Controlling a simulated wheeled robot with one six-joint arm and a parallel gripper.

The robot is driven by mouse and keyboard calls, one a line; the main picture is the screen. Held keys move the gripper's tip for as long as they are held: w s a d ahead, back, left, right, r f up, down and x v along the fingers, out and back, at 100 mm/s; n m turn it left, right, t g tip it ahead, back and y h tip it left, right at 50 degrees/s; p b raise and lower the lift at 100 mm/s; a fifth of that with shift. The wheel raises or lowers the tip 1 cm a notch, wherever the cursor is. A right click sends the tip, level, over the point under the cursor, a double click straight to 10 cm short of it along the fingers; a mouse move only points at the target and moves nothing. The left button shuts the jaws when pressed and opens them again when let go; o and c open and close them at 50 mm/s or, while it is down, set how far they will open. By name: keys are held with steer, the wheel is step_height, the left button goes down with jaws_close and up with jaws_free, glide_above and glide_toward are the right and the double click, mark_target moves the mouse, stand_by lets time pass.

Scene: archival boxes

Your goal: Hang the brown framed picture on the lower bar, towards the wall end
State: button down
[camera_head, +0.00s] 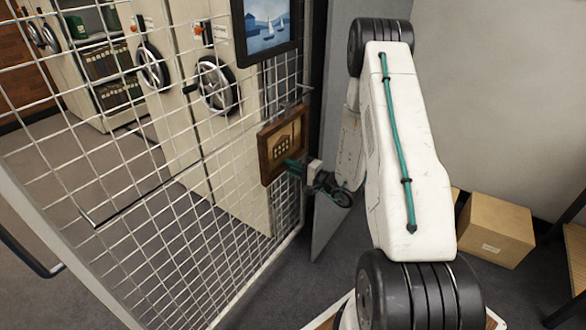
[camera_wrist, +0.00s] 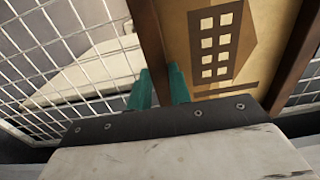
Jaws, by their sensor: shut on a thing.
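The brown framed picture (camera_head: 283,146), with a tan building on it, is upright in front of the wire mesh, near its far right end. My gripper (camera_head: 297,167) has its teal fingers shut on the lower right part of the frame. In the wrist view, the fingers (camera_wrist: 161,86) close on one side of the brown frame (camera_wrist: 149,40), with the picture face beside them. A thin dark lower bar (camera_head: 97,226) shows at the mesh's lower left and runs towards the picture. I cannot tell whether the picture's top touches the bar.
A dark-framed sailboat picture (camera_head: 268,28) hangs above the brown one. White shelving units with handwheels (camera_head: 216,86) stand behind the mesh (camera_head: 150,225). A cardboard box (camera_head: 495,230) sits on the floor at right. The mesh left of the brown picture is bare.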

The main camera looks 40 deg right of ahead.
steer(key=shift+x, duration=1.45)
steer(key=shift+w+a+r, duration=0.1)
steer(key=shift+w+a, duration=0.05)
steer(key=shift+w, duration=0.55)
steer(key=shift+x, duration=0.85)
stand_by(0.3)
steer(key=shift+s+f, duration=0.1)
steer(key=shift+f, duration=0.8)
steer(key=shift+f, duration=0.1)
steer(key=shift+f, duration=0.95)
